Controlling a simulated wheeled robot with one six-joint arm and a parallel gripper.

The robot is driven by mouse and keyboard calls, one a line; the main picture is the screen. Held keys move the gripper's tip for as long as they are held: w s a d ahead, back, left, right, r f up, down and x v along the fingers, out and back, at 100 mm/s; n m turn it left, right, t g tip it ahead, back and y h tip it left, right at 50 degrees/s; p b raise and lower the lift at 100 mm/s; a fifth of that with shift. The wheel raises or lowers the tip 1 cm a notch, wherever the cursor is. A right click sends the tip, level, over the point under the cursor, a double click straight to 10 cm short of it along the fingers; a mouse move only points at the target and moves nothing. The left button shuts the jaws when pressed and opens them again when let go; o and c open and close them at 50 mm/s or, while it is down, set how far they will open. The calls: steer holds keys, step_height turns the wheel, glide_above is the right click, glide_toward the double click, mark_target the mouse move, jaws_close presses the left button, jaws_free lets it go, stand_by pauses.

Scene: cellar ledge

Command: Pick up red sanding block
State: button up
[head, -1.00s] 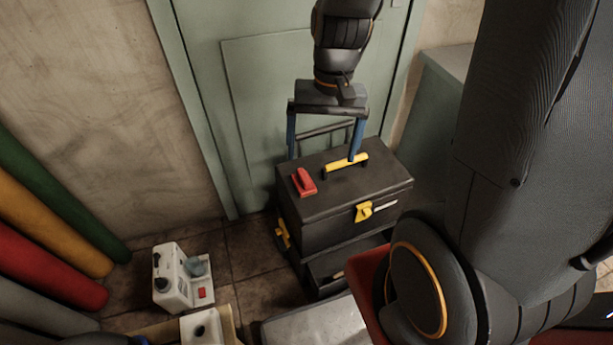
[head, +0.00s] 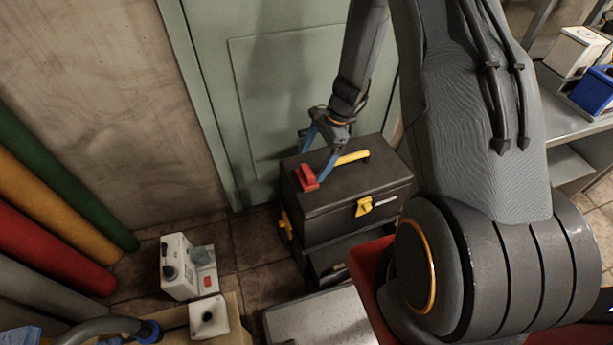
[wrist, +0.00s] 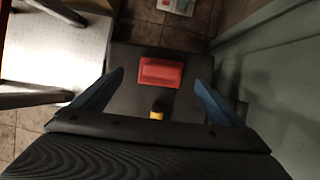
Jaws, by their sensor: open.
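The red sanding block (head: 307,178) lies on the lid of a black toolbox (head: 350,197), near its left end. In the wrist view the block (wrist: 160,73) sits between and just ahead of my two blue fingers. My gripper (head: 312,158) is open and empty, pointing down at the block, with one finger on either side of it. In the wrist view the gripper (wrist: 158,92) has its fingers spread wider than the block. I cannot tell the exact height of the fingertips above the lid.
A yellow handle (head: 352,157) stands on the lid right of the block; yellow latches (head: 364,206) are on the front. A green door (head: 290,100) rises close behind. A white device (head: 188,267) stands on the floor at left. Coloured rolls (head: 45,205) lean at far left.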

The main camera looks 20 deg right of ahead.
mark_target(307, 170)
steer(key=shift+p+x, duration=0.85)
steer(key=shift+x, duration=2.65)
steer(key=shift+w+a, duration=0.15)
steer(key=c, duration=1.2)
steer(key=shift+r, duration=0.1)
